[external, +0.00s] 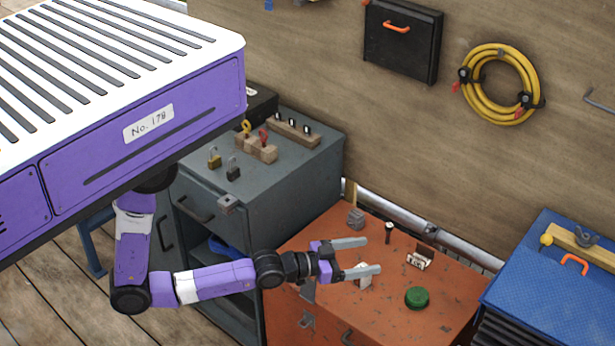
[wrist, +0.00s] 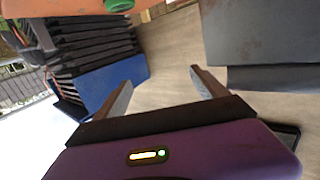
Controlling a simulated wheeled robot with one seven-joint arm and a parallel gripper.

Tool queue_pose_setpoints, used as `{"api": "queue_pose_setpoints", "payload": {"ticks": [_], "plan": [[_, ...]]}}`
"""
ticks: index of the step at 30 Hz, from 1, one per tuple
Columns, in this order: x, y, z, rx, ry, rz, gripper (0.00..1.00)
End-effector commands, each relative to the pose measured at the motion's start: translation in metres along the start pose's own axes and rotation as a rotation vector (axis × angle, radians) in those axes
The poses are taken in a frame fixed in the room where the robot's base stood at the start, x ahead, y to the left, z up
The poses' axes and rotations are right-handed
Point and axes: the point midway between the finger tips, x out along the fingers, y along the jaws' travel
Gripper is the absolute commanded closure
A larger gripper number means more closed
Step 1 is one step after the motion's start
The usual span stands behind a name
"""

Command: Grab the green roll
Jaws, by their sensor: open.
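The green roll (external: 417,297) lies on the orange cabinet top (external: 449,292), towards its front right. In the wrist view the green roll (wrist: 119,5) shows only in part, cut off by the top edge. My gripper (external: 374,256) is open and empty, with its two grey fingers spread. It is above the orange cabinet, to the left of the roll and apart from it. In the wrist view both fingers of my gripper (wrist: 161,85) show with nothing between them.
A white block (external: 364,275), a small holder with white pieces (external: 420,258), a dark upright cylinder (external: 389,232) and a grey block (external: 355,219) share the orange top. A grey cabinet (external: 310,165) stands left, a blue cabinet (external: 540,270) right. A wall stands behind.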

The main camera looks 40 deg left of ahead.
Motion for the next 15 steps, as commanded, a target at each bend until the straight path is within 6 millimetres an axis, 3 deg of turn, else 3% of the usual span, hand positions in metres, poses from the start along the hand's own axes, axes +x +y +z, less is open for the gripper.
{"api": "queue_pose_setpoints", "payload": {"ticks": [1,3,9,12,15], "plan": [[0.022,0.014,0.013,0.004,-0.009,0.026,0.18],[0.046,0.029,0.024,0.007,-0.036,0.051,0.18],[0.095,0.056,0.061,0.020,-0.159,0.077,0.18],[0.093,0.051,0.097,0.018,-0.266,0.058,0.18],[0.092,0.049,0.106,0.011,-0.301,0.047,0.18]]}}
